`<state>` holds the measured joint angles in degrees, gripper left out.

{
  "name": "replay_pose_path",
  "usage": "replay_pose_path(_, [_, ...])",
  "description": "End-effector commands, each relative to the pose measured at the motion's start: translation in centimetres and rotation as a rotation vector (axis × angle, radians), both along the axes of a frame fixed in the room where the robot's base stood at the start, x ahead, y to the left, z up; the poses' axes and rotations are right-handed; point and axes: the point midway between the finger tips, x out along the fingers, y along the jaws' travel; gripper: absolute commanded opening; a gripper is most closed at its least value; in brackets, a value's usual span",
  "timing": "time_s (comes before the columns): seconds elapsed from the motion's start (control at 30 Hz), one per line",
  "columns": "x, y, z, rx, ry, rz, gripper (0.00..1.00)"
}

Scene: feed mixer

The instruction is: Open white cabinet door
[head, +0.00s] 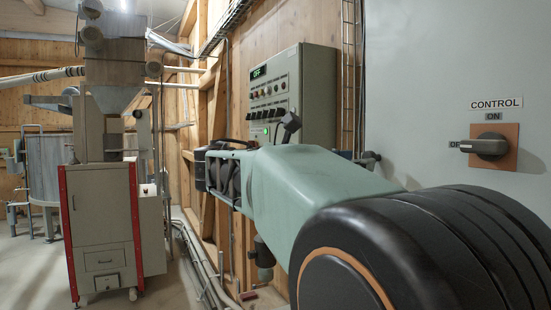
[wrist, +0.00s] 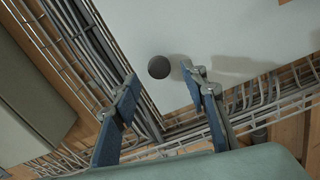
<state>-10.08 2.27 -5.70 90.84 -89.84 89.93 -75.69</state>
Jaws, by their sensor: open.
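A large pale cabinet (head: 430,90) fills the right of the head view, with a CONTROL label and a rotary switch (head: 485,147) on its front. In the wrist view a white panel (wrist: 235,40) carries a dark round knob (wrist: 159,67) near its lower left edge. A small dark part (head: 370,157) shows at the cabinet's left edge in the head view; I cannot tell for sure that it is the same knob. My gripper (wrist: 160,76) is open and empty, its two blue-grey fingers apart, with the knob appearing between and just beyond the fingertips. Contact is not visible.
A grey control box (head: 290,95) with buttons hangs on the wooden wall left of the cabinet. Wire cable trays (wrist: 75,50) run beside the panel. A white machine with red posts (head: 100,225) stands at the left, with bare floor before it.

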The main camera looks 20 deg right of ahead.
Motion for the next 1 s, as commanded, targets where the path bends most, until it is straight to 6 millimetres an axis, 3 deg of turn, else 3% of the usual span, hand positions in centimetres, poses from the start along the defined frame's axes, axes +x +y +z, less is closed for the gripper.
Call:
replay_pose_path(0.23, [0.2,-3.1,0.0,0.0,0.0,0.0,0.4])
replay_pose_path(0.6, [0.3,-3.7,0.0,0.001,0.0,0.001,0.4])
replay_pose_path(1.0, [0.3,-3.7,0.0,0.001,-0.001,0.001,0.0])
